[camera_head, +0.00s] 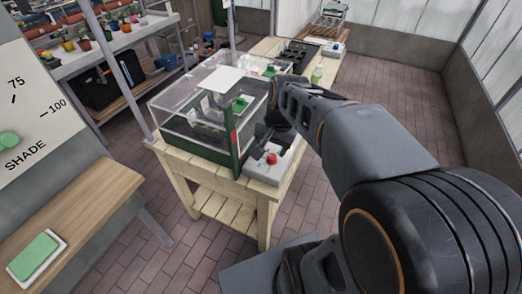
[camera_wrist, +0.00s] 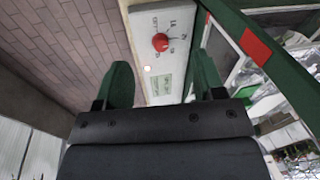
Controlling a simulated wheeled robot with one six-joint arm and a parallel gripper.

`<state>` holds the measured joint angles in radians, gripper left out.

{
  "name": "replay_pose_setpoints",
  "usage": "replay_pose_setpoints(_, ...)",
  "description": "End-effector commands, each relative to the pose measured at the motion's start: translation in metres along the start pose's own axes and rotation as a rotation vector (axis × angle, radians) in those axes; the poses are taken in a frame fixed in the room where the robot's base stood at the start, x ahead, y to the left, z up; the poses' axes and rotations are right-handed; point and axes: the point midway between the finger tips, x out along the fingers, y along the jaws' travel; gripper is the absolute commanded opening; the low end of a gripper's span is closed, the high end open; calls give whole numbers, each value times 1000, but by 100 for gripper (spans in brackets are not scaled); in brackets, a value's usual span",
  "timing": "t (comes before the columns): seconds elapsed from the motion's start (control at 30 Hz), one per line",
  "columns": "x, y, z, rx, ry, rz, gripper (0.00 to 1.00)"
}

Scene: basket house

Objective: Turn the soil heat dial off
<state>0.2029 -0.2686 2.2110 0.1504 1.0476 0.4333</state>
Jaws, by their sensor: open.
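The soil heat dial is a round red knob (camera_wrist: 160,42) on a pale control box (camera_wrist: 165,75) with dark markings around it in the wrist view. In the head view the red knob (camera_head: 271,158) sits on the box (camera_head: 272,170) at the right front of the wooden table. My gripper (camera_wrist: 163,78) is open, its two dark green fingers apart, with the knob beyond the gap between them and not touched. In the head view my gripper (camera_head: 270,125) is above and behind the knob; its fingertips are hard to make out.
A clear propagator case (camera_head: 195,125) with a green frame stands left of the box, close to my gripper. A bench (camera_head: 75,215) and shade panel (camera_head: 35,110) are at left.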

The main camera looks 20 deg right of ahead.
Motion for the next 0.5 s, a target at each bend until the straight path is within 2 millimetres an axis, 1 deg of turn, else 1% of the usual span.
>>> replay_pose_setpoints(0.03, 9, 3, -21, 152, -41, -1, 63)
replay_pose_setpoints(0.1, 16, 6, -45, 361, -98, -5, 63)
replay_pose_setpoints(0.2, 27, 12, -76, 623, -172, -9, 63)
replay_pose_setpoints(0.33, 40, 22, -107, 880, -248, -8, 63)
replay_pose_setpoints(0.4, 45, 27, -119, 977, -278, -7, 63)
replay_pose_setpoints(0.5, 52, 32, -128, 1065, -306, -4, 63)
